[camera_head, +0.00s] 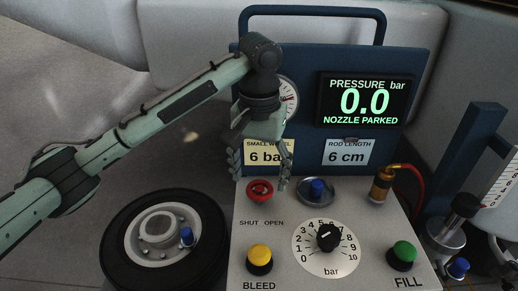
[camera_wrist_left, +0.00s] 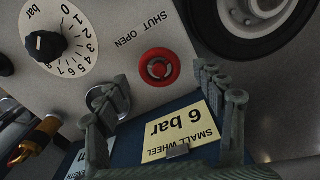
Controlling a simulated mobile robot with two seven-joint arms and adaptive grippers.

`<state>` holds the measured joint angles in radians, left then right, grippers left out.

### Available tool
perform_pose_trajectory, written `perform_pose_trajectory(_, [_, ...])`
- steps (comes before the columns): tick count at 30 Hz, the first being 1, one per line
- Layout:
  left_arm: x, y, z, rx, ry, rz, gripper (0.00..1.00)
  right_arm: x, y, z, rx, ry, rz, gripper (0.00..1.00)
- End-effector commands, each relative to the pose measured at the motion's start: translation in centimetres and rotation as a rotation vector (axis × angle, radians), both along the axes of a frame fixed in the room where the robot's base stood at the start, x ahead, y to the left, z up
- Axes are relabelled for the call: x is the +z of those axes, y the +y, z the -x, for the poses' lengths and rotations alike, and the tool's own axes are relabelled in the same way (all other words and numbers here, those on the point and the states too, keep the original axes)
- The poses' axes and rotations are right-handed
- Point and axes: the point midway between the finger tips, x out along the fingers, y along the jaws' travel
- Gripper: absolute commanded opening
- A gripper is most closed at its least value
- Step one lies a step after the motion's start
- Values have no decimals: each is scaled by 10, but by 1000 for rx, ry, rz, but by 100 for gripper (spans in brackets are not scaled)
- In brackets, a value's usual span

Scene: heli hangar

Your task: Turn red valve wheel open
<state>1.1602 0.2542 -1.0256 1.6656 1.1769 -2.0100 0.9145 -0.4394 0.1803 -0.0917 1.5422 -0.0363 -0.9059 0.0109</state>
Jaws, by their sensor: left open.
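The red valve wheel (camera_head: 259,190) is a small round knob on the grey panel, above the printed words SHUT and OPEN. It also shows in the left wrist view (camera_wrist_left: 159,67), in front of and between the fingers. My left gripper (camera_head: 259,176) is open, pointing down over the back edge of the panel near the wheel. In the left wrist view the two fingers (camera_wrist_left: 165,113) stand wide apart with nothing between them, and I see no contact with the wheel. My right gripper is not in view.
A metal dish with a blue cap (camera_head: 317,188) sits right of the wheel. A black bar dial (camera_head: 328,237), yellow BLEED button (camera_head: 259,258), green FILL button (camera_head: 403,254) and brass nozzle (camera_head: 381,184) share the panel. A tyre (camera_head: 119,250) lies left. The screen (camera_head: 364,101) reads 0.0, NOZZLE PARKED.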

Motion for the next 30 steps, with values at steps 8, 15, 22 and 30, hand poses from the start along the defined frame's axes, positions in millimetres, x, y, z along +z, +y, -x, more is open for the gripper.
perform_pose_trajectory(8, [62, 0, -2, 2, -6, 0, 69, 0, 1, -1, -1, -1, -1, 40])
perform_pose_trajectory(15, [93, 0, -1, 2, -2, 0, 69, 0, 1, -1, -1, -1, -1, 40])
perform_pose_trajectory(22, [98, 0, 0, 2, 0, 0, 69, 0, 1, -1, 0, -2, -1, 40])
perform_pose_trajectory(30, [95, 0, 0, 2, 1, 0, 69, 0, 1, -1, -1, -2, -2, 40])
